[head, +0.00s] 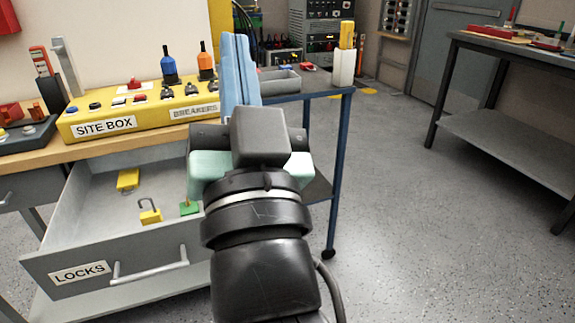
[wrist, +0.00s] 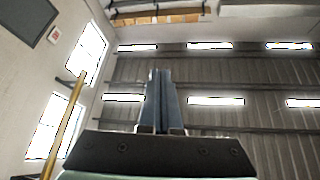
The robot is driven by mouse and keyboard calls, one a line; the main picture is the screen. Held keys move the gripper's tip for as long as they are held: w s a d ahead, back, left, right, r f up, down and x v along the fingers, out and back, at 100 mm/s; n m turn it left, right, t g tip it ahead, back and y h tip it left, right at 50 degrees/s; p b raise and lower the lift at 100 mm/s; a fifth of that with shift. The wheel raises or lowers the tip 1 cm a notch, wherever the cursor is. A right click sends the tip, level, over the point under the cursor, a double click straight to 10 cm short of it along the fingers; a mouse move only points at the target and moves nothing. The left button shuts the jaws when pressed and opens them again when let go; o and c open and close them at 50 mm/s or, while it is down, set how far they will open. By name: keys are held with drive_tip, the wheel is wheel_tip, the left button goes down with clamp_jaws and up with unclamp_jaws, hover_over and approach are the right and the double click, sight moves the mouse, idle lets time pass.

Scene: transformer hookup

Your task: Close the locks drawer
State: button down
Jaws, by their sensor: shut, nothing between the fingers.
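The grey locks drawer (head: 120,268) stands pulled out from under the wooden bench in the head view, with a "LOCKS" label and a bar handle (head: 149,265) on its front. Inside lie a yellow padlock (head: 150,216), another yellow item (head: 128,179) and a green one (head: 189,208). My gripper (head: 240,40) is shut and empty, its blue fingers pointing up, to the right of the drawer and apart from the handle. My arm hides the drawer's right side. In the wrist view my gripper (wrist: 160,75) points at the ceiling; the drawer is out of that view.
A yellow site box (head: 140,112) with switches and blue and orange handles sits on the bench above the drawer. A blue-framed cart (head: 340,150) stands just right of my gripper. Open floor (head: 440,240) lies to the right, before a grey table (head: 510,120).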

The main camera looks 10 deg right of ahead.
drive_tip(key=w+d+f+m+g+p, duration=0.1)
drive_tip(key=w+f+m+g+p, duration=0.1)
drive_tip(key=f+m+g+p, duration=0.3)
drive_tip(key=w+f+p, duration=0.1)
drive_tip(key=f+p, duration=0.1)
drive_tip(key=f, duration=0.6)
drive_tip(key=s+f+m+g+y+p, duration=0.1)
drive_tip(key=s+f+m+g+p, duration=0.25)
drive_tip(key=f, duration=0.45)
drive_tip(key=s+f+m+g+y+p, duration=0.1)
drive_tip(key=s+f+m+g+p, duration=0.1)
drive_tip(key=s+f+m+p, duration=0.45)
drive_tip(key=w+a+f+n+b, duration=0.1)
drive_tip(key=w+f+b, duration=0.1)
drive_tip(key=w, duration=0.5)
drive_tip(key=w+a+f+n+b, duration=0.1)
drive_tip(key=w+f+b, duration=0.1)
drive_tip(key=w, duration=0.6)
drive_tip(key=shift+w+a+f, duration=0.25)
drive_tip(key=shift+a+f, duration=0.1)
drive_tip(key=shift+a, duration=0.05)
drive_tip(key=shift+t, duration=0.25)
